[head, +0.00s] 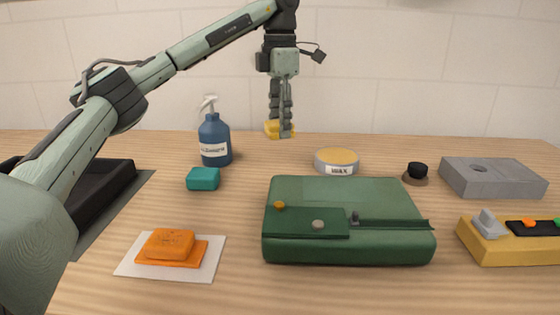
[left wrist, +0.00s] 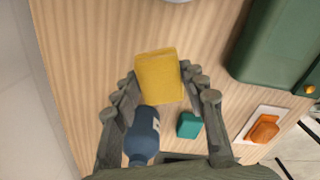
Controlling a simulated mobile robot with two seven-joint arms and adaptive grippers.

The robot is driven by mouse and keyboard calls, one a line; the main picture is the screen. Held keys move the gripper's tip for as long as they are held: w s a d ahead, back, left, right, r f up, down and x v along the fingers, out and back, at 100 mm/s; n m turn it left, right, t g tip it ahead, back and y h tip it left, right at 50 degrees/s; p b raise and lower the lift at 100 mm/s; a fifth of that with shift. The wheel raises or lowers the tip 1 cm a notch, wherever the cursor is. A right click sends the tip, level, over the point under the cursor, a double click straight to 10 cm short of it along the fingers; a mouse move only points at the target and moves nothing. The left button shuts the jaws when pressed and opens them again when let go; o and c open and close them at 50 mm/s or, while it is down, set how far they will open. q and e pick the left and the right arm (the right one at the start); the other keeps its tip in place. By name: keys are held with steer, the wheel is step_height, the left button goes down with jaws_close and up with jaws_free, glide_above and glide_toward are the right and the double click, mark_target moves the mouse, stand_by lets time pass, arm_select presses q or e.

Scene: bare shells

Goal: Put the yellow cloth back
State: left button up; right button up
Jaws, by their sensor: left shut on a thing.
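My left gripper (head: 280,128) is shut on the yellow cloth (head: 271,128), a small folded block, and holds it above the back of the table. In the left wrist view the yellow cloth (left wrist: 158,77) sits between the fingertips of my left gripper (left wrist: 160,88). In the head view the fingers hide part of the cloth. An orange cloth (head: 170,243) lies folded on a white mat (head: 127,264) at the front left. A teal folded cloth (head: 203,179) lies on the table near the spray bottle. My right gripper is not in view.
A blue spray bottle (head: 214,140) stands at the back left. A wax tin (head: 337,162) is right of the gripper. A green case (head: 390,205) fills the middle. A grey block (head: 510,180), a black knob (head: 417,171) and a yellow box (head: 490,250) are right. A black tray (head: 105,185) is left.

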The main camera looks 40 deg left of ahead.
arm_select(q)
steer(key=shift+f, duration=3.5)
steer(key=shift+f, duration=0.2)
steer(key=o, duration=1)
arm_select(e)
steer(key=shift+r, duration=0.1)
arm_select(q)
steer(key=shift+r, duration=0.15)
step_height(320, 180, up, 7)
steer(key=shift+r, duration=0.2)
step_height(320, 180, up, 4)
steer(key=p, duration=0.2)
glide_above(280, 165)
steer(key=shift+r, duration=0.35)
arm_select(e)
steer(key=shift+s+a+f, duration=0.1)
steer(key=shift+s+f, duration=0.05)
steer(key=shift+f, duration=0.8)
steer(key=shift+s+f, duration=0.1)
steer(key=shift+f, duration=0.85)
